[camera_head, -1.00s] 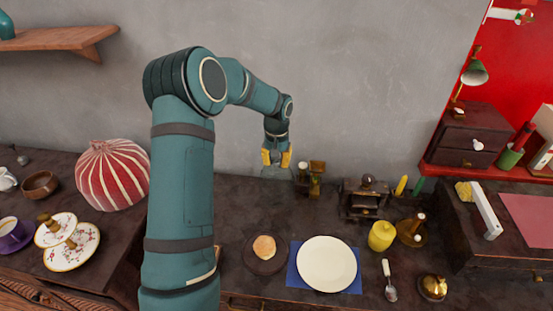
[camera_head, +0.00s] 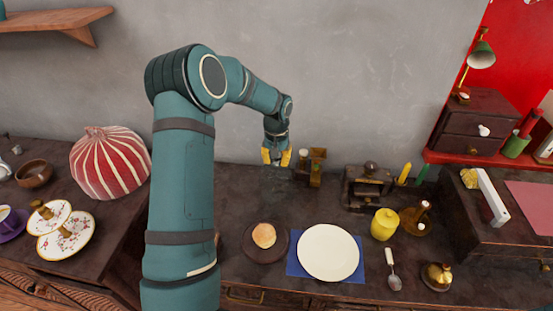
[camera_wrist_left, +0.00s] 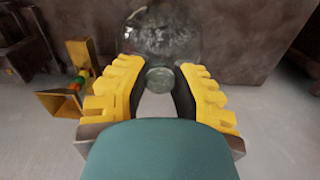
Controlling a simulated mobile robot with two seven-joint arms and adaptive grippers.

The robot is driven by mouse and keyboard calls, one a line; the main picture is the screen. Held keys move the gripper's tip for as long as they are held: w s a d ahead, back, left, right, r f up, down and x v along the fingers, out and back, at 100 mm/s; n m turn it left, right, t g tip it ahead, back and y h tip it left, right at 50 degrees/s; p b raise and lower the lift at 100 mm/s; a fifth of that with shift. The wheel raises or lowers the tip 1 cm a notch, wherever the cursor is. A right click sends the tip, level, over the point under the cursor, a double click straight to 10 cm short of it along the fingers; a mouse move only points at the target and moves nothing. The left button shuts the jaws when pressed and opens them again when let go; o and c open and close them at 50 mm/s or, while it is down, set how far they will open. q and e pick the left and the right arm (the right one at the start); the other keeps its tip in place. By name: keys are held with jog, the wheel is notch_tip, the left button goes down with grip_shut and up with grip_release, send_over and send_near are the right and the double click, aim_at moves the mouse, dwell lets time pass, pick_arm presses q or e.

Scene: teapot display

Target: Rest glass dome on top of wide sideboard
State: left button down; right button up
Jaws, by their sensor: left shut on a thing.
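My left gripper (camera_head: 277,158) is shut on the glass dome, with yellow fingers on either side of its knob. The clear dome (camera_wrist_left: 160,35) fills the top middle of the left wrist view, its round knob between the fingers. In the head view the dome (camera_head: 275,180) shows only faintly below the fingers, over the back of the dark sideboard top (camera_head: 240,205). I cannot tell whether its rim touches that top. My right gripper is out of view.
A wood and brass stand (camera_head: 317,167) is close right of the gripper. A bun on a dark plate (camera_head: 264,240), a white plate (camera_head: 328,252), a yellow jar (camera_head: 384,224) and a dark wooden piece (camera_head: 366,187) occupy the sideboard. The wall is behind.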

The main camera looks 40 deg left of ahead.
pick_arm(q)
jog(key=shift+f+b, duration=0.3)
jog(key=shift+f, duration=0.2)
dwell(0.4)
jog(key=shift+c, duration=1)
grip_release()
jog(key=shift+r+p, duration=2.1)
jog(key=shift+r, duration=0.9)
